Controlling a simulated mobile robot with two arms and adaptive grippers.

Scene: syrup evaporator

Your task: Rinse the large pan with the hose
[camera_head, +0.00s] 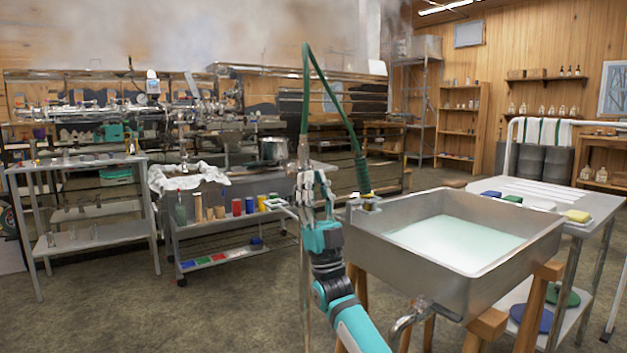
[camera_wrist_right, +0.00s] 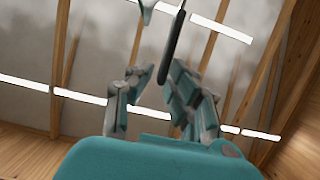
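The large pan (camera_head: 375,238) is a deep rectangular steel basin on wooden legs, with pale greenish liquid in it and a tap at its front. The green hose (camera_head: 336,106) arches down from a tall upright pole to a thicker dark green grip (camera_head: 362,172) at the pan's far left corner. My right gripper (camera_head: 314,180) points up in front of the pole, left of the pan and apart from the hose grip. In the wrist view its fingers (camera_wrist_right: 157,88) are apart. A dark thin length, perhaps hose, shows beyond them. My left gripper is out of view.
A side table (camera_head: 540,188) with coloured sponges adjoins the pan at right. A steel cart (camera_head: 225,259) with jars and a pot stands left, beside a grey shelf rack (camera_head: 100,238). Open floor (camera_head: 225,315) lies at the front left.

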